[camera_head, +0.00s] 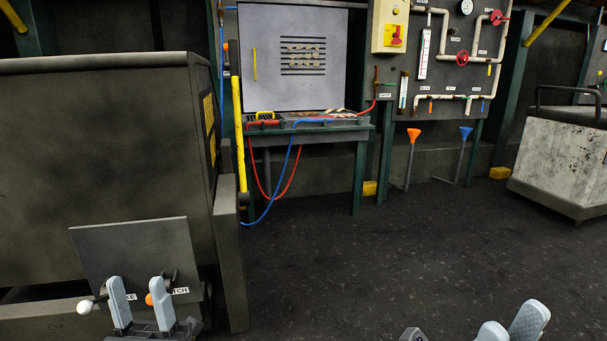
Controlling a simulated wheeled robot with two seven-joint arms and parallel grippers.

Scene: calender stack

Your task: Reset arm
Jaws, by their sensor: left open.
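My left gripper (137,285) is at the lower left with its two pale fingers apart, open and with nothing visibly held. It is in front of a grey panel (135,245) that carries a white-knobbed lever (84,307) and an orange-knobbed lever (149,299). The white knob is left of the fingers. The orange knob shows between them; I cannot tell whether a finger touches it. The labels are partly hidden. My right gripper (511,314) is at the bottom edge right of centre, over the floor. It is partly cut off, so its opening is unclear.
A large dark grey machine (100,150) fills the left. A workbench (310,135) with red and blue cables stands at the back. A pipe panel (450,80) is right of it. A white-sided cart (560,165) stands at the right. The dark floor (390,250) between is clear.

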